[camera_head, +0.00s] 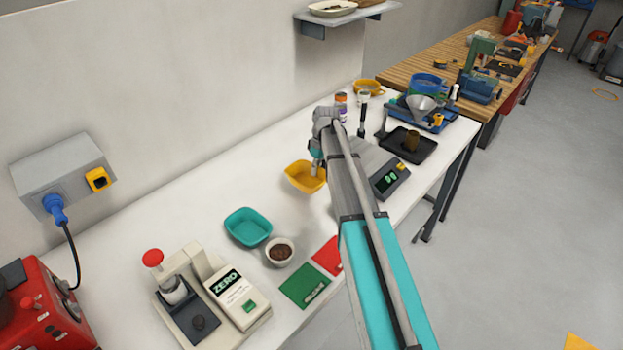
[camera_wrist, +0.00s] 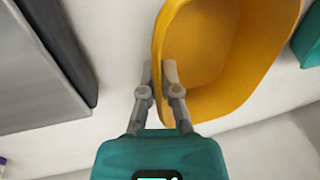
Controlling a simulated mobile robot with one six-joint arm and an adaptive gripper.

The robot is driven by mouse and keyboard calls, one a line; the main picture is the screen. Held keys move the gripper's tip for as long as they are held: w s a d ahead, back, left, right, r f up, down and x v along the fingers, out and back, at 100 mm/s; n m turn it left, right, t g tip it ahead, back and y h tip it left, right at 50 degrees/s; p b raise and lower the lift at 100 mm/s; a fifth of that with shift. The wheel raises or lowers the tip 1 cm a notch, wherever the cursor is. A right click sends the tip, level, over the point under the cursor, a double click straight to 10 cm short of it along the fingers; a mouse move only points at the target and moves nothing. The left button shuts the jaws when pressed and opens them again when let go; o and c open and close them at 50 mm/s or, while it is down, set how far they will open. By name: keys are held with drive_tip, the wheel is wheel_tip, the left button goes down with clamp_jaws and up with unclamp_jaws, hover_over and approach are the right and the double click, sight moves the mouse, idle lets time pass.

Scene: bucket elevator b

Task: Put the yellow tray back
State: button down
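The yellow tray (camera_head: 303,178) is an empty, rounded open dish near the middle of the white bench, left of the grey scale. My gripper (camera_head: 317,170) is at its right side, pointing down. In the wrist view the yellow tray (camera_wrist: 208,60) fills the upper middle. My gripper (camera_wrist: 159,72) has one finger inside the tray and one outside, close against its wall, so it looks shut on the rim. I cannot tell whether the tray rests on the bench or is slightly raised.
A teal tray (camera_head: 248,227) and a small bowl of dark grains (camera_head: 279,252) stand to the left. The scale (camera_head: 372,165) with a green display is partly behind my arm. A black tray (camera_head: 408,146) lies beyond it. Green (camera_head: 304,287) and red (camera_head: 327,256) cards lie in front.

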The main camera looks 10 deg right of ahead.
sight(315, 178)
drive_tip(key=shift+w+f+b, duration=0.45)
drive_tip(key=shift+f+b, duration=0.3)
drive_tip(key=shift+f, duration=0.05)
drive_tip(key=shift+f+b, duration=1.2)
drive_tip(key=shift+f, duration=0.2)
drive_tip(key=c, duration=0.8)
unclamp_jaws()
drive_tip(key=shift+r, duration=0.25)
drive_tip(key=p+v, duration=1.1)
drive_tip(key=v, duration=0.1)
drive_tip(key=shift+p, duration=0.35)
drive_tip(key=shift+s, duration=0.1)
drive_tip(key=shift+s, duration=0.1)
